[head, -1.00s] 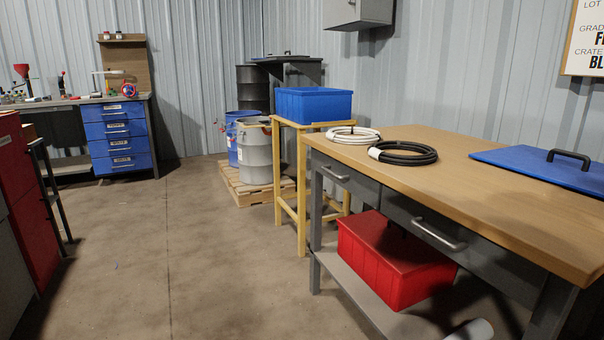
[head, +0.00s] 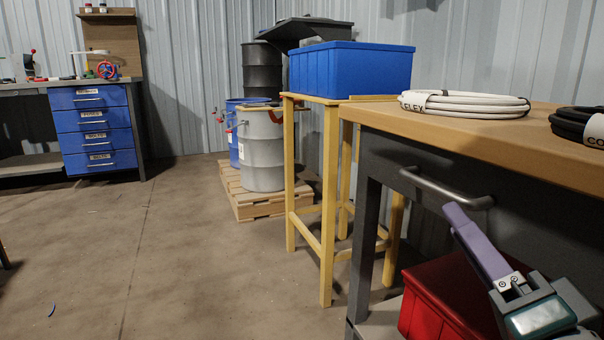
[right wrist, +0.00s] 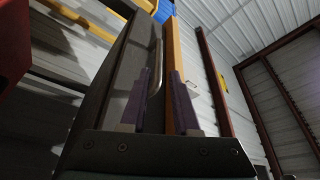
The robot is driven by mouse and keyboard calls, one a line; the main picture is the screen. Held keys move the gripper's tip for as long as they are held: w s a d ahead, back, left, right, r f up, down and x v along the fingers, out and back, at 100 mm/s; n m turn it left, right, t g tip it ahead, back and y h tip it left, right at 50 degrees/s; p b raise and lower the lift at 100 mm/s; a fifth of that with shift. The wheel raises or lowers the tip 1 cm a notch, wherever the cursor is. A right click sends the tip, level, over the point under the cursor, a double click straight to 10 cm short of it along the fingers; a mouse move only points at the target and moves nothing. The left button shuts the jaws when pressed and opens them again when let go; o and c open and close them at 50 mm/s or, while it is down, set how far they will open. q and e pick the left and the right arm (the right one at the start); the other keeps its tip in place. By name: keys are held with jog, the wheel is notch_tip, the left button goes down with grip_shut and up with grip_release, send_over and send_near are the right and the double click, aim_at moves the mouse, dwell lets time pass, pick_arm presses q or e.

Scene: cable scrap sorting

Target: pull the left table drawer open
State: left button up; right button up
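The left table drawer (head: 385,168) is a dark grey front under the wooden tabletop, and it looks closed. Its metal bar handle (head: 445,190) runs along the front and also shows in the right wrist view (right wrist: 155,75). My right gripper (head: 452,212) is just below the handle in the head view, with a purple finger pointing up toward it. In the right wrist view its two purple fingers (right wrist: 161,75) are apart, with the handle ahead near the left finger. I cannot tell whether they touch it. My left gripper is not in view.
White cable coil (head: 465,104) and black coil (head: 580,125) lie on the tabletop (head: 520,126). A red bin (head: 450,300) sits below the drawer. A yellow stand (head: 327,220) with a blue bin (head: 350,70) is close left of the table.

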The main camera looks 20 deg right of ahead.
aim_at(431, 187)
jog(key=b+x, duration=0.1)
jog(key=x, duration=0.6)
jog(key=shift+w+d+b, duration=0.2)
jog(key=shift+w+b, duration=0.1)
jog(key=shift+w, duration=0.1)
jog(key=shift+w+d+r, duration=0.1)
jog(key=shift+w, duration=0.4)
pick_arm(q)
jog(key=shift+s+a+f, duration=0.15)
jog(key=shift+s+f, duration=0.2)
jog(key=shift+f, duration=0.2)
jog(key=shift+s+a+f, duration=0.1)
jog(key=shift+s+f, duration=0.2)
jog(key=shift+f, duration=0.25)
pick_arm(e)
grip_shut()
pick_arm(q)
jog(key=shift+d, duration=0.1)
